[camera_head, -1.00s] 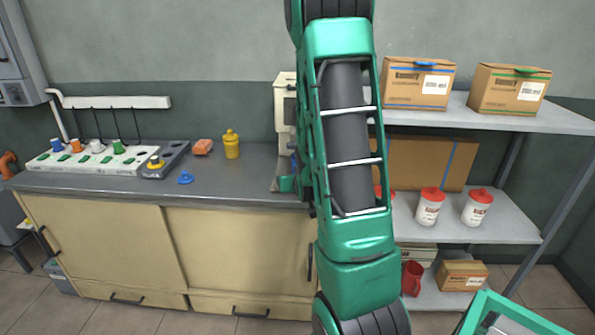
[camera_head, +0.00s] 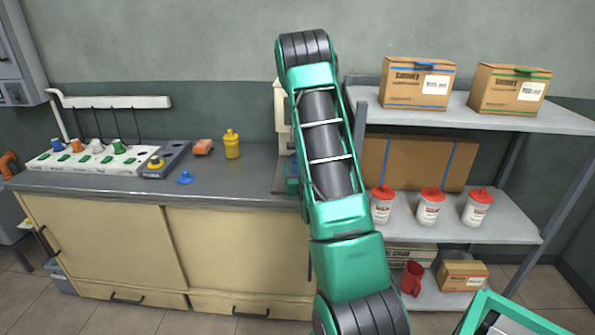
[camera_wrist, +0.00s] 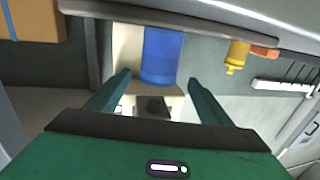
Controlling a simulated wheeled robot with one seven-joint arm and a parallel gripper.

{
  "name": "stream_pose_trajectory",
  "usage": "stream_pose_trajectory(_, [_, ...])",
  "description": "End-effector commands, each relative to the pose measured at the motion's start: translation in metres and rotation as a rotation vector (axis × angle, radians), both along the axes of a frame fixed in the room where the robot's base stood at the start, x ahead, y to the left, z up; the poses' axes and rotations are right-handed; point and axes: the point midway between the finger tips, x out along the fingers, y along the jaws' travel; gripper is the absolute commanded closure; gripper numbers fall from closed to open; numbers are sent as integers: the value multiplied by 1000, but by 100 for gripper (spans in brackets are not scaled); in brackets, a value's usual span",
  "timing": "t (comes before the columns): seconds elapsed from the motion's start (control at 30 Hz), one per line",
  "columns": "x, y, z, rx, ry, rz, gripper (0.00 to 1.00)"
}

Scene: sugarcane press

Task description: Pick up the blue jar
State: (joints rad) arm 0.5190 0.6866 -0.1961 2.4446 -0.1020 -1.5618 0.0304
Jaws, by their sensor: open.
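The blue jar (camera_wrist: 162,55) shows in the wrist view as a plain blue cylinder in front of a cream machine (camera_wrist: 127,50). This view is upside down, with the counter edge along the top. My gripper (camera_wrist: 158,79) is open, with one green finger on either side of the jar's line. The jar appears beyond or between the fingertips; I cannot tell the exact depth, and I see no clear contact. In the head view my arm hides most of the machine (camera_head: 283,108) and the jar. A bit of my green gripper (camera_head: 292,184) shows low beside the machine.
On the counter (camera_head: 230,183) stand a yellow jar (camera_head: 232,146), an orange block (camera_head: 203,147), a small blue piece (camera_head: 186,178) and a peg board (camera_head: 85,160).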

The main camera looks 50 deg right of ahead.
Motion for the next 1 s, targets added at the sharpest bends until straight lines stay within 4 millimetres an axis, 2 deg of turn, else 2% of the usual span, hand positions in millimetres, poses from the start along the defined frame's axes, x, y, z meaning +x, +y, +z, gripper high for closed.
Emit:
stream_pose_trajectory(0.17, [8,-6,0,-1,-1,-1,26])
stream_pose_trajectory(0.5, [40,-31,1,1,-1,-3,26])
stream_pose_trajectory(0.87, [46,-35,1,0,0,-2,26])
stream_pose_trajectory(0.93, [46,-34,1,0,0,-2,38])
stream_pose_trajectory(1.0, [46,-34,1,0,0,-2,55])
